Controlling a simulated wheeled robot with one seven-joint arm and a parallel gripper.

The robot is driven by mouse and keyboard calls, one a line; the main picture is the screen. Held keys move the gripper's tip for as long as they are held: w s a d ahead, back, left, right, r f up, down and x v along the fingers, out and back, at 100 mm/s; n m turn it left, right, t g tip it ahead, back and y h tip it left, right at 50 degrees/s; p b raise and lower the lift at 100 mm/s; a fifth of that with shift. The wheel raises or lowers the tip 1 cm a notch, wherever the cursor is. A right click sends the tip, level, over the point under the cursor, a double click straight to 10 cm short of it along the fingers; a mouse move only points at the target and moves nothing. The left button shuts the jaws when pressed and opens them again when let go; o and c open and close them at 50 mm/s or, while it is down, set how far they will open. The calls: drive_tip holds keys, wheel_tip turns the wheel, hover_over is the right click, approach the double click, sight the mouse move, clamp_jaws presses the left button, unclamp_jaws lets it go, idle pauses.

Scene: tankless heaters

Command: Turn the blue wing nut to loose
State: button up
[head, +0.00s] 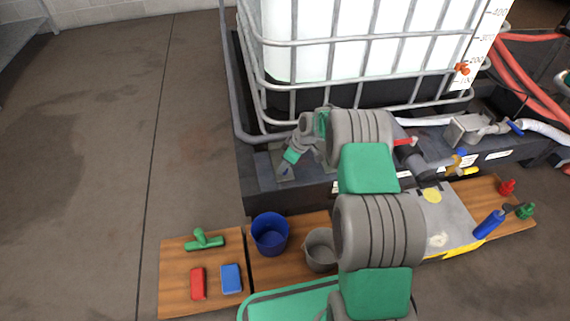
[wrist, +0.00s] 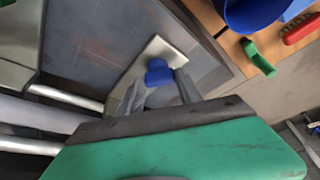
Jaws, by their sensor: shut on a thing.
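The blue wing nut (wrist: 158,73) sits over a pale plate (wrist: 165,47) in the wrist view, between the tips of my gripper's two grey fingers. My gripper (wrist: 160,88) is shut on it. In the head view my gripper (head: 286,168) points down at the near left part of the dark tray under the tank, and a little blue of the wing nut (head: 285,171) shows at its tips. The fingers hide part of the wing nut, and its turn angle is hard to read.
The white caged tank (head: 340,40) rises just behind my gripper. Floor at left is clear.

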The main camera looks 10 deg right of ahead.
drive_tip(key=o, duration=1.4)
drive_tip(key=p+v, duration=0.3)
drive_tip(key=v, duration=0.4)
drive_tip(key=shift+s+d+r, duration=0.1)
drive_tip(key=shift+r, duration=0.25)
